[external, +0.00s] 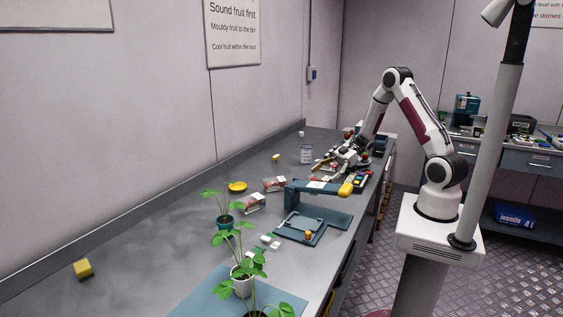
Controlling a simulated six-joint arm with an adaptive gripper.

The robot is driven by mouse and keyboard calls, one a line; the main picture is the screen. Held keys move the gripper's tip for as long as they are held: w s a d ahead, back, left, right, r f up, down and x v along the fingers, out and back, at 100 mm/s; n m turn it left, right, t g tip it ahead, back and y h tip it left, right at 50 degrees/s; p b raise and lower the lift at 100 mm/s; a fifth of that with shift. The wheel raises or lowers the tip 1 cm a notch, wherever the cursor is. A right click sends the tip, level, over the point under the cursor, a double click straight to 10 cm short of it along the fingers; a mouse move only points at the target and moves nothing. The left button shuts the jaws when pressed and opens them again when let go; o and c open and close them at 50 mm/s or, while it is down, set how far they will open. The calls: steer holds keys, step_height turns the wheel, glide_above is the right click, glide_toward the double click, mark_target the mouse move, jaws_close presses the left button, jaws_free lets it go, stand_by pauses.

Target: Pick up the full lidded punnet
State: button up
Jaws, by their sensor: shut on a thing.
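Two clear punnets with red fruit show on the grey bench: one (275,183) further back and one (252,202) nearer the camera. I cannot tell for sure whether either has a lid. My gripper (338,163) is low over the far part of the bench, beyond and to the right of both punnets and apart from them. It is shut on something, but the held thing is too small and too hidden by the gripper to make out.
A blue press-like device (318,187) with an orange-yellow end stands by the bench's right edge. The left part of the bench is mostly clear.

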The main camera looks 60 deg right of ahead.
mark_target(323, 176)
step_height(323, 176, up, 10)
stand_by(1.0)
stand_by(0.5)
steer(key=w+a+r+m+t+h, duration=0.1)
steer(key=w+a+m+t+h, duration=0.15)
steer(key=w, duration=0.65)
steer(key=w+d+m+t+h, duration=0.3)
steer(key=w+d+m+h, duration=0.1)
steer(key=w+d+m, duration=0.1)
steer(key=w+d, duration=0.1)
steer(key=d, duration=0.1)
steer(key=shift+d+f+t, duration=0.35)
steer(key=shift+d, duration=0.05)
steer(key=shift+f+m+h, duration=0.1)
steer(key=shift+m+h, duration=0.15)
